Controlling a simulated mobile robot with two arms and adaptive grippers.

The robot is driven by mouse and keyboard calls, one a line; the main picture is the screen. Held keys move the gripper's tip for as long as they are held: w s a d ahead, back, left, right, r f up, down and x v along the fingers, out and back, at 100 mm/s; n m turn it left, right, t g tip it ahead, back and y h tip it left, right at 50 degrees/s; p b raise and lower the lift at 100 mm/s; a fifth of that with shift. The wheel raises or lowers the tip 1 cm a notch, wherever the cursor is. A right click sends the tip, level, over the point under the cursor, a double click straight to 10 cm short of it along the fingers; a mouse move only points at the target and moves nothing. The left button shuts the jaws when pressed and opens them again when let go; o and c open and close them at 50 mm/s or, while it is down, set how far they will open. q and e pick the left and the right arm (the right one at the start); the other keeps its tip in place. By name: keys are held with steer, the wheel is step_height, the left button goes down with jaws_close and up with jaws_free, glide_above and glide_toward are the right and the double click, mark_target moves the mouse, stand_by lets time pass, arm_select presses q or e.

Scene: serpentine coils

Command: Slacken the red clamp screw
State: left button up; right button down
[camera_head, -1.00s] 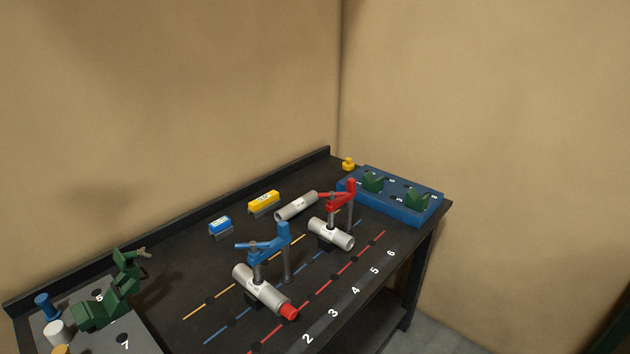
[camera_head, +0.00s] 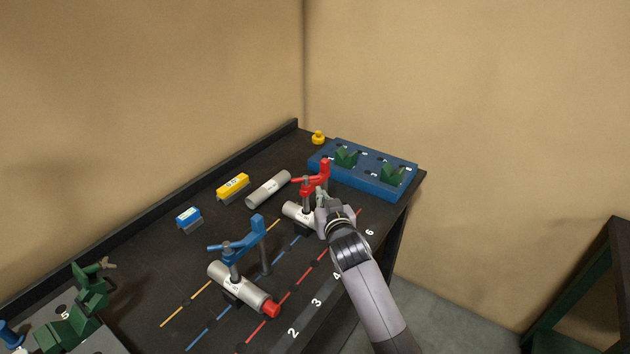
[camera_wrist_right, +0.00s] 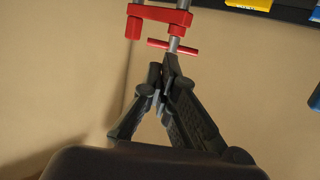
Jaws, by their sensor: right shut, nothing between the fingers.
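The red clamp (camera_head: 323,172) stands at the back right of the bench, over a grey cylinder (camera_head: 297,213). Its screw has a thin red cross handle (camera_head: 302,181) at the top. In the right wrist view the red clamp (camera_wrist_right: 160,14) is at the top, with the cross handle (camera_wrist_right: 172,47) across the screw. My right gripper (camera_head: 320,194) is beside the clamp, in front of the cylinder's right end, which it partly hides. In the wrist view its fingers (camera_wrist_right: 168,65) are shut and empty, their tips close to the handle. I cannot tell whether they touch it. My left gripper is not in view.
A blue clamp (camera_head: 250,235) holds a red-tipped cylinder (camera_head: 245,290) to the front left. A loose grey cylinder (camera_head: 268,190) lies behind. A blue block (camera_head: 405,175) with green V-shaped pieces is at the back right. Yellow (camera_head: 232,187) and blue (camera_head: 189,218) pieces stand near the wall.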

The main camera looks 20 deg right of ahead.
mark_target(314, 179)
steer(key=p+x, duration=0.1)
steer(key=x, duration=0.6)
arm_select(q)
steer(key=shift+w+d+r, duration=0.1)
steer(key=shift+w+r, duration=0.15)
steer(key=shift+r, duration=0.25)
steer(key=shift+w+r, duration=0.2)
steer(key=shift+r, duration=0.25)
arm_select(e)
steer(key=shift+w+f, duration=0.15)
steer(key=shift+w, duration=0.5)
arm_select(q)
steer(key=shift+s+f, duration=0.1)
arm_select(e)
steer(key=shift+w+d, duration=0.1)
